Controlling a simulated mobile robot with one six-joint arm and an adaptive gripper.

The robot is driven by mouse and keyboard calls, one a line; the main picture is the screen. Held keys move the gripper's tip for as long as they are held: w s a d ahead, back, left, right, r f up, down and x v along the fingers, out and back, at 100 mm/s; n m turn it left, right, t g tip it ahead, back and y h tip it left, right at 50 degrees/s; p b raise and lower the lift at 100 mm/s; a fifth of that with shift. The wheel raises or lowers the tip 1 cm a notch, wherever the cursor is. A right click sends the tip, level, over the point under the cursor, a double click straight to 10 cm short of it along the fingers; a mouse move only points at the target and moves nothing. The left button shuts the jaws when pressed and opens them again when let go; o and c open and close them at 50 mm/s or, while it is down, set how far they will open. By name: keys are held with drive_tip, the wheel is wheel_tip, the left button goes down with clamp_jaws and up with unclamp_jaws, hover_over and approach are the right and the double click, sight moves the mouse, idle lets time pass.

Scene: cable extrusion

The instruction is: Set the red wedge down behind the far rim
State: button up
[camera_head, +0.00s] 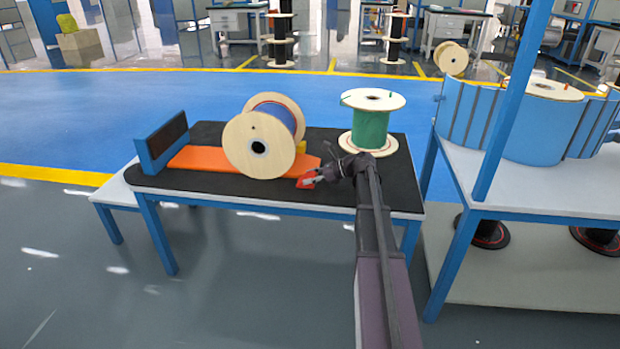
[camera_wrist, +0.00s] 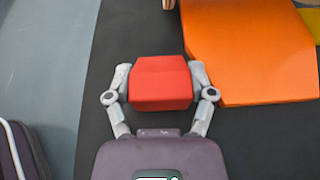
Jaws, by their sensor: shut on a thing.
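The red wedge (camera_wrist: 160,84) is between the two fingers of my gripper (camera_wrist: 161,86) in the wrist view, with a finger against each side. In the head view the red wedge (camera_head: 307,181) shows at the tip of my gripper (camera_head: 318,176), near the front edge of the black-topped table (camera_head: 230,194). A large wooden spool (camera_head: 254,146) with blue cable lies on its side, its rims facing front and back. The far rim (camera_head: 281,108) shows behind the near one. Whether the wedge touches the table top is hard to tell.
An orange ramp (camera_head: 200,158) lies under and beside the spool, close to the wedge. A blue stop (camera_head: 163,143) stands at the left end. A yellow piece (camera_head: 301,147) shows beside the spool's far rim. A green cable spool (camera_head: 370,128) stands upright at the back right.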

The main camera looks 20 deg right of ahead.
drive_tip(key=shift+f, duration=0.15)
drive_tip(key=o, duration=1.1)
drive_tip(key=shift+r, duration=0.25)
drive_tip(key=p+v, duration=0.4)
drive_tip(key=v, duration=0.8)
drive_tip(key=shift+p, duration=0.3)
drive_tip(key=shift+a+f, duration=0.1)
